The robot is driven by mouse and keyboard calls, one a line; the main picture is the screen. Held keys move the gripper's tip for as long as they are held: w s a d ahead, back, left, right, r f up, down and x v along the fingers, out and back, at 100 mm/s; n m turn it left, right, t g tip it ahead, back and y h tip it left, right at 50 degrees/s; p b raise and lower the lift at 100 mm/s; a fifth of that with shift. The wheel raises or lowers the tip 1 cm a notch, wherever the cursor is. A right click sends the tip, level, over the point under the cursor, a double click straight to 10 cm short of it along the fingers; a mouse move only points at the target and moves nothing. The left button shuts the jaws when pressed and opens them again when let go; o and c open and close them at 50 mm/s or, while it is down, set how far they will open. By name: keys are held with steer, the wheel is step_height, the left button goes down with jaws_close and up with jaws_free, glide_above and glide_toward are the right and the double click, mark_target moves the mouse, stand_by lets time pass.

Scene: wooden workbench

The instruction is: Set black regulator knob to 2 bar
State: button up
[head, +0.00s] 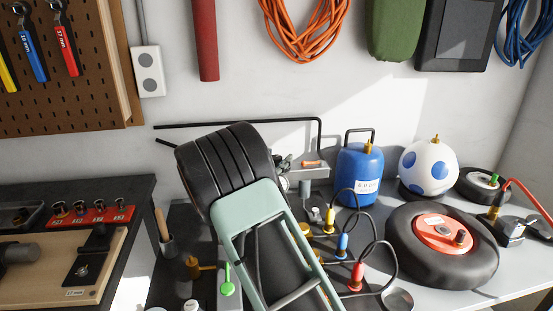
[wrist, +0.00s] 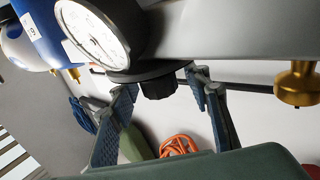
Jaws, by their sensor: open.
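In the wrist view, a black regulator knob (wrist: 158,87) sticks out below a grey regulator body (wrist: 230,35). A round gauge (wrist: 92,36) with a white dial is beside it; its reading is too small and slanted to tell. My gripper (wrist: 160,92) is open, with one fingertip on each side of the knob. A gap seems to show beside the knob, but I cannot tell whether either finger touches it. In the head view, my arm covers the middle of the bench, and the regulator and gripper are hidden behind it.
A brass fitting (wrist: 297,84) shows at the wrist view's right. In the head view, a blue tank (head: 359,178), a spotted white ball (head: 428,168) and a wheel (head: 400,235) stand right of my arm. Coiled hoses with coloured connectors (head: 342,245) lie close to it.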

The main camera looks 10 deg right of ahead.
steer(key=c, duration=1.2)
